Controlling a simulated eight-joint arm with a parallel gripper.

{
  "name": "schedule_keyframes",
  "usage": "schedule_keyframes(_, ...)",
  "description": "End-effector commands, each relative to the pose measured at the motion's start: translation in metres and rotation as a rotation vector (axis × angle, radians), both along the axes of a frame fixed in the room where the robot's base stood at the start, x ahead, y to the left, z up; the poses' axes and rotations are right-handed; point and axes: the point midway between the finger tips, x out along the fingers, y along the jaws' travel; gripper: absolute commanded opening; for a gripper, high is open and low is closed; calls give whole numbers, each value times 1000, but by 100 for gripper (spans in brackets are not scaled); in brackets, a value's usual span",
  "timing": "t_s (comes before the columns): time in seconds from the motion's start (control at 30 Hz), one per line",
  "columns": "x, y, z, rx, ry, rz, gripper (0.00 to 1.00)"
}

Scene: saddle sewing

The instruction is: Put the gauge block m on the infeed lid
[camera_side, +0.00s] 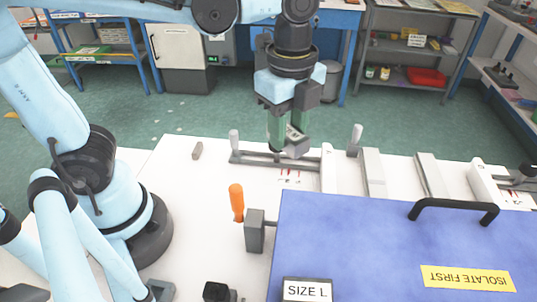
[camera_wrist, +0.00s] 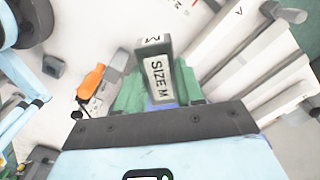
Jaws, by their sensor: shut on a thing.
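Gauge block m (camera_wrist: 158,78) is a grey block with a white "SIZE M" label, upright between the green fingers in the wrist view. In the side view the block (camera_side: 296,141) shows as a small grey piece at the fingertips. My gripper (camera_side: 287,132) is shut on it, above the far part of the white table, near a grey rail. The large blue lid (camera_side: 370,240), with a black handle and a yellow "ISOLATE FIRST" sticker, fills the front right; I take it as the infeed lid. My gripper is behind it and to its left.
A "SIZE L" block (camera_side: 307,290) is at the lid's near left edge. An orange-handled lever (camera_side: 237,202) stands left of the lid. The black lid handle (camera_side: 454,211) rises from its surface. Grey and white rails (camera_side: 373,172) lie behind the lid.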

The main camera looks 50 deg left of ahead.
Motion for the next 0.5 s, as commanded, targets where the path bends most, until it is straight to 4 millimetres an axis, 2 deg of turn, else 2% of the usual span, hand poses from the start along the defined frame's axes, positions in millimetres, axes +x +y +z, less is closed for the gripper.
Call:
schedule_keyframes(0.03,-4,-17,5,0,0,-55,0)
schedule_keyframes(0.2,-21,-63,18,0,-1,-211,0)
schedule_keyframes(0.4,-43,-100,30,-1,-1,-345,0)
schedule_keyframes(0.5,-50,-110,33,-1,-2,-383,0)
